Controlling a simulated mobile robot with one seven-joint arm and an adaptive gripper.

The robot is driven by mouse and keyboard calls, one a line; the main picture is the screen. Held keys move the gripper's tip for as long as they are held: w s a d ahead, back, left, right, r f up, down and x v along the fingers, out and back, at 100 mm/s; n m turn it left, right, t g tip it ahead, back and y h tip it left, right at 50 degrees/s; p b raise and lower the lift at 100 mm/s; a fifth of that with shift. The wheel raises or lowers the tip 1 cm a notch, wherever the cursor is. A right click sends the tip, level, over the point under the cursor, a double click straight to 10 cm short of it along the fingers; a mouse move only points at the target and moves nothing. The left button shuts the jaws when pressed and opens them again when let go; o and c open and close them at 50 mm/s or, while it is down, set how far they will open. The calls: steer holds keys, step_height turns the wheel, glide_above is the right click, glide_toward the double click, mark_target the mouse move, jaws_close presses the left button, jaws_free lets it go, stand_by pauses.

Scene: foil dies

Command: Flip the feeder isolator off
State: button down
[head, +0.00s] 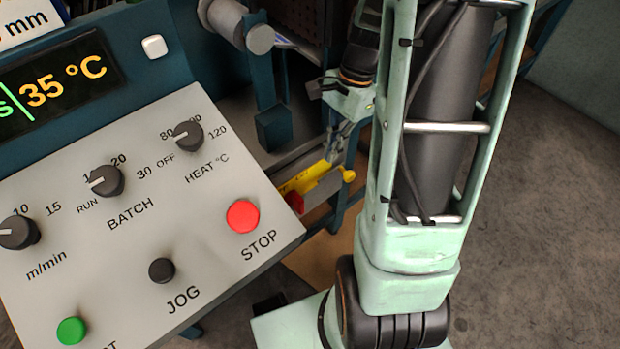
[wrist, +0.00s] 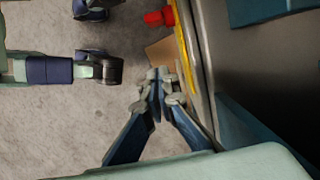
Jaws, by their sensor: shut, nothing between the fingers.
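A red part (head: 294,202), likely the feeder isolator's handle, shows beside a yellow strip (head: 308,180) low on the machine, beyond the control panel's right edge. In the wrist view the red part (wrist: 158,17) sticks out left from the top of the yellow strip (wrist: 186,55). My gripper (head: 335,150) reaches down near the yellow strip. In the wrist view my gripper (wrist: 157,75) has its fingertips together and empty, below the red part with a gap between. I cannot tell whether the fingertips touch the yellow strip.
The control panel (head: 215,210) carries a red STOP button (head: 243,217), a green button (head: 71,331) and several black knobs. A blue machine frame and grey roller (head: 260,40) stand behind. Open grey floor (head: 530,230) lies right of my arm.

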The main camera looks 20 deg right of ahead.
mark_target(298, 204)
steer(key=shift+a+f, duration=0.1)
stand_by(0.3)
steer(key=s+a+f+b, duration=0.2)
steer(key=a+f+b, duration=0.2)
steer(key=f, duration=0.5)
steer(key=shift+a+f+b, duration=0.25)
steer(key=shift+a+b, duration=0.15)
steer(key=shift+a, duration=0.65)
